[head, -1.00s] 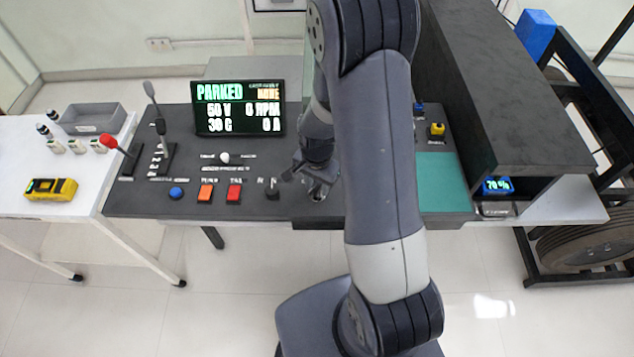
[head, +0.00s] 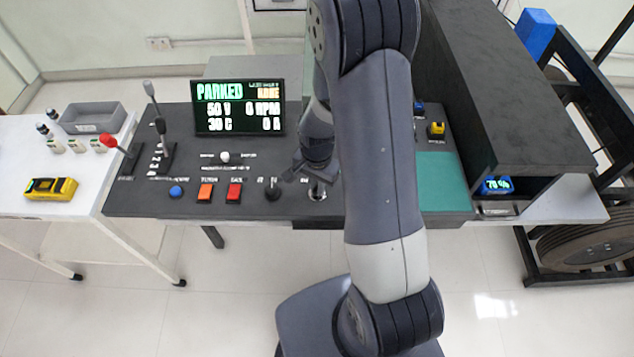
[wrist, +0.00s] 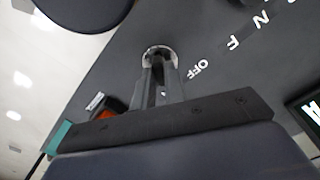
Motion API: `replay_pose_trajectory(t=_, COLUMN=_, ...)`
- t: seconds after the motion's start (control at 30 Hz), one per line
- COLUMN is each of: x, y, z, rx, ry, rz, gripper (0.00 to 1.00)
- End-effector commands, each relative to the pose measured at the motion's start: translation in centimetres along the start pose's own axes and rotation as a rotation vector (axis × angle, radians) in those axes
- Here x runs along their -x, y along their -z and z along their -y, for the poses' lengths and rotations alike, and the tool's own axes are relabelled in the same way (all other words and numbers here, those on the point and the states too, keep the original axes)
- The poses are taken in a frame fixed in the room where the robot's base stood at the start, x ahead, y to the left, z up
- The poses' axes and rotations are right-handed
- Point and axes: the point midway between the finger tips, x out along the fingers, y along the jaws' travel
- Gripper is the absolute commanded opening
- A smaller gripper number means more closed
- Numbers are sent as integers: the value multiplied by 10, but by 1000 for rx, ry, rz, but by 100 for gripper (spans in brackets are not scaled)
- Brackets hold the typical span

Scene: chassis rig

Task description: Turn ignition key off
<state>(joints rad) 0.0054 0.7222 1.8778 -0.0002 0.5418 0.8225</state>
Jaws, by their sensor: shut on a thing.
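The ignition key switch shows as a silver ring (wrist: 160,54) on the dark console in the wrist view, with the word OFF printed beside it. It also shows in the head view (head: 317,193) near the console's front edge. My gripper (wrist: 160,78) reaches down to the ring with its fingers close together, shut on the key. The key itself is mostly hidden between the fingers, so its exact angle is hard to tell. In the head view my gripper (head: 313,182) is right above the switch.
A black selector knob (head: 272,193) stands just left of the switch, then a red button (head: 234,192) and an orange one (head: 205,192). The display (head: 238,107) reads PARKED, 0 RPM and 0 A. A green mat (head: 442,182) lies to the right.

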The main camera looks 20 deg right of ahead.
Motion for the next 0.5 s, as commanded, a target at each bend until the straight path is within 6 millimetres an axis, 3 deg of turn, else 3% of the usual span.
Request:
replay_pose_trajectory(t=0.27, x=-2, y=0, z=0, rx=108, ry=2, rz=-2, gripper=0)
replay_pose_trajectory(t=0.5, x=-2, y=0, z=1, rx=307, ry=2, rz=-2, gripper=0)
